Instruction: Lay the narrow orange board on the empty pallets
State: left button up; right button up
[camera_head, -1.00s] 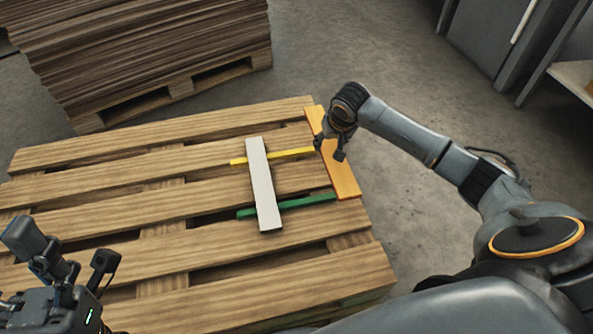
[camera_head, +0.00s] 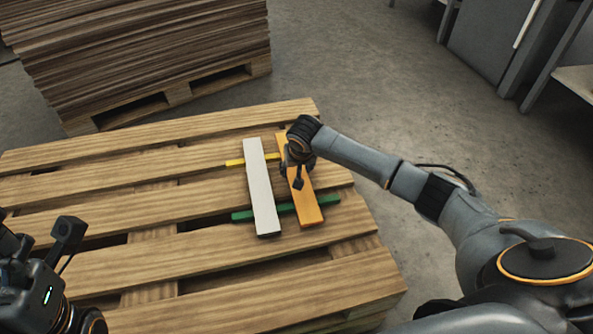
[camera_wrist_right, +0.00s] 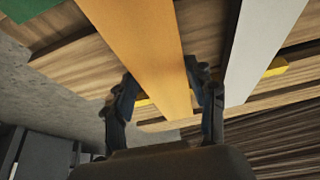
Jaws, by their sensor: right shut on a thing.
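The narrow orange board (camera_head: 308,209) is over the wooden pallet (camera_head: 95,205), just right of a white board (camera_head: 261,190) and roughly parallel to it. My right gripper (camera_head: 297,172) is shut on the orange board near its far half. In the right wrist view the two fingers (camera_wrist_right: 165,95) stand on either side of the orange board (camera_wrist_right: 140,45), with a gap to the white board (camera_wrist_right: 262,45). Whether the orange board touches the strips below it cannot be told. My left gripper (camera_head: 45,250) is at the lower left edge, partly cut off, away from the boards.
A yellow strip (camera_head: 236,163) and a green strip (camera_head: 331,202) lie crosswise on the pallet under the white board. A tall stack of brown sheets (camera_head: 140,45) stands on another pallet behind. The pallet's left part is clear. Grey cabinets (camera_head: 490,45) stand at the upper right.

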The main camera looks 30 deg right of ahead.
jog(key=o, duration=1.3)
jog(key=shift+f, duration=0.1)
